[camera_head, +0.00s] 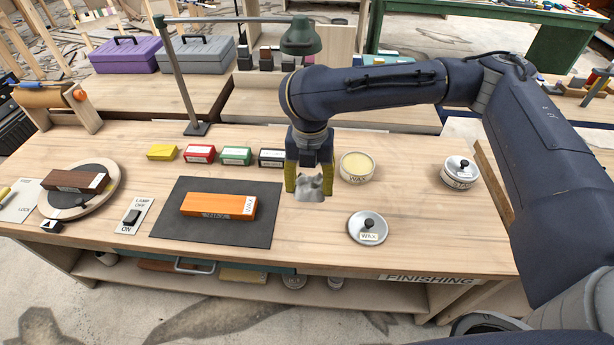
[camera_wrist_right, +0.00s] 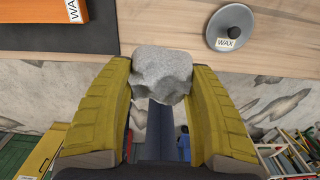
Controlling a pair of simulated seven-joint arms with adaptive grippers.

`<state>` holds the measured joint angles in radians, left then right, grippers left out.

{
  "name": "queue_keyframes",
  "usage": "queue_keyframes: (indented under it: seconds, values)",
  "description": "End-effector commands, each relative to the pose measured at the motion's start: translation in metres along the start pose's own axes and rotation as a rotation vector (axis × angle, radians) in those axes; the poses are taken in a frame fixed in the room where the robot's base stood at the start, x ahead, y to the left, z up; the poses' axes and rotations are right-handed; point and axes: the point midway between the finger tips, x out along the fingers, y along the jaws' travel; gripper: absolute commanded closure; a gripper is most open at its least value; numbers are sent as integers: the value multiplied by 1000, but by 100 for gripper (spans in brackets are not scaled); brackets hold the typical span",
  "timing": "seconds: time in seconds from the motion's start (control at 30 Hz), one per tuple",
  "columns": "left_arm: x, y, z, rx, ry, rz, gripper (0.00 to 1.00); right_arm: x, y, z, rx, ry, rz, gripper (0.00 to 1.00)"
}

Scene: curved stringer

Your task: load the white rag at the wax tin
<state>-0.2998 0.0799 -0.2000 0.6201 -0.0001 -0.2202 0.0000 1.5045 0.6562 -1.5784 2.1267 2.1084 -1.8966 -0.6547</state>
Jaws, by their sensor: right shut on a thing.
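My right gripper (camera_head: 309,183) is shut on the white rag (camera_head: 311,188), a crumpled greyish-white lump, and holds it above the bench. In the right wrist view the rag (camera_wrist_right: 162,74) sits between the yellow fingers of the gripper (camera_wrist_right: 163,80). The open wax tin (camera_head: 357,168), round with pale yellow wax inside, stands just right of the gripper and apart from it. Its lid (camera_head: 368,228), grey with a black knob and a WAX label, lies on the bench nearer the front; it also shows in the right wrist view (camera_wrist_right: 231,25). My left gripper is not in view.
An orange block (camera_head: 218,204) labelled WAX lies on a dark mat (camera_head: 208,237). A lidded stain tin (camera_head: 460,173) stands at the right. Several coloured blocks, such as the red one (camera_head: 199,154), line the back. A lamp (camera_head: 301,38) arches behind. Bench around the lid is clear.

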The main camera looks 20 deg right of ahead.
Motion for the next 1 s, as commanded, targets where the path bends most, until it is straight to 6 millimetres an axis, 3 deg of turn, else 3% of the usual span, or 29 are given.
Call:
queue_keyframes:
  seconds: [0.27,0.6,0.8,1.0]
  values:
    - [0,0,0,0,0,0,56,32,-18,71,256,2,-6,70]
    - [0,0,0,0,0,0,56,64,-81,179,588,0,-10,70]
    - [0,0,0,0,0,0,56,68,-114,220,704,-2,-11,70]
    - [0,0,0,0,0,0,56,67,-130,240,757,-2,-13,70]
